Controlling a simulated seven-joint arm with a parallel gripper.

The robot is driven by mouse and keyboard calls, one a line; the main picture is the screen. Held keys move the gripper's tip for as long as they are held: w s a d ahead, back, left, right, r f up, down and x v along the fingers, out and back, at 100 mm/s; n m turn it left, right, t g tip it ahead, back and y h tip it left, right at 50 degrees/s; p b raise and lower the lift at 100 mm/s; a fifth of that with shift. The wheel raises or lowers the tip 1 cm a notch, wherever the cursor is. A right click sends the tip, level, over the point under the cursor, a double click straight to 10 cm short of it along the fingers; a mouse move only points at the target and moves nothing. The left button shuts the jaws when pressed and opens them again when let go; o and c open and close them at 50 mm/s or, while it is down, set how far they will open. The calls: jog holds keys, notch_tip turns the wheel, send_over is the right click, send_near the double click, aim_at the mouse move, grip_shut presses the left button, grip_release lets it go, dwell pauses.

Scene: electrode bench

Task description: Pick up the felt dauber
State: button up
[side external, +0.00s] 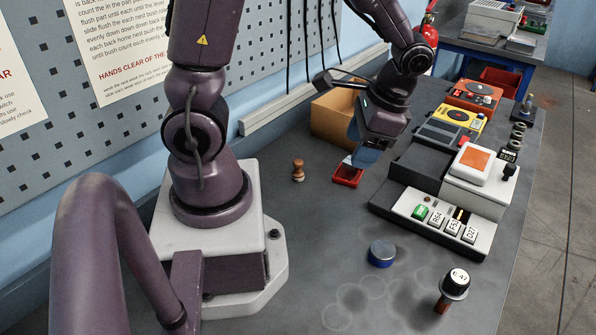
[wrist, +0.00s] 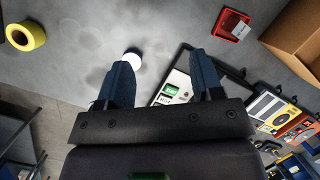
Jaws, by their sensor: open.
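A small turned wooden piece with a darker top (side external: 298,170) stands upright on the bench, left of the red tray; it may be the felt dauber. My gripper (side external: 360,152) hangs over the bench near the red tray, apart from both. In the wrist view its two blue fingers (wrist: 160,82) are spread with nothing held between them. A white round top (wrist: 132,58) shows beside the left finger.
A red tray (side external: 347,176) and cardboard box (side external: 335,113) stand by my gripper. A keyed console (side external: 440,226) fills the right side. A blue round tin (side external: 381,254) lies in front. A yellow roll (wrist: 25,36) shows in the wrist view. The bench's middle is mostly clear.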

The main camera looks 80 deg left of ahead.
aim_at(298, 168)
jog(key=a+f+m+g+y, duration=0.1)
jog(key=a+f+g, duration=0.1)
jog(key=f, duration=0.2)
jog(key=a+f+m+g+y, duration=0.2)
jog(key=a+f, duration=0.1)
jog(key=f, duration=0.2)
jog(key=s+a+f+m+g+y, duration=0.1)
jog(key=a+f+g+y, duration=0.1)
jog(key=f, duration=0.3)
jog(key=shift+a+f+m, duration=0.15)
jog(key=shift+a+m, duration=0.15)
jog(key=shift+a, duration=0.45)
jog(key=shift+w+a+f+m+g+y, duration=0.2)
jog(key=shift+a+f+m+y, duration=0.2)
jog(key=shift+a, duration=0.2)
jog(key=shift+w+a+f+m+g+y, duration=0.2)
jog(key=shift+a+f+m+y, duration=0.05)
jog(key=shift+a+m+y, duration=0.3)
jog(key=shift+w+a+r+m+y, duration=0.25)
jog(key=shift+w+a+r, duration=0.15)
jog(key=shift+w, duration=0.05)
jog(key=x, duration=0.6)
jog(key=shift+s+a, duration=0.1)
jog(key=shift+s, duration=0.15)
jog(key=shift+f+x, duration=0.1)
jog(key=shift+x, duration=1.5)
jog(key=shift+f+x, duration=0.15)
jog(key=shift+x, duration=1.4)
jog(key=shift+w, duration=0.1)
jog(key=shift+c, duration=0.3)
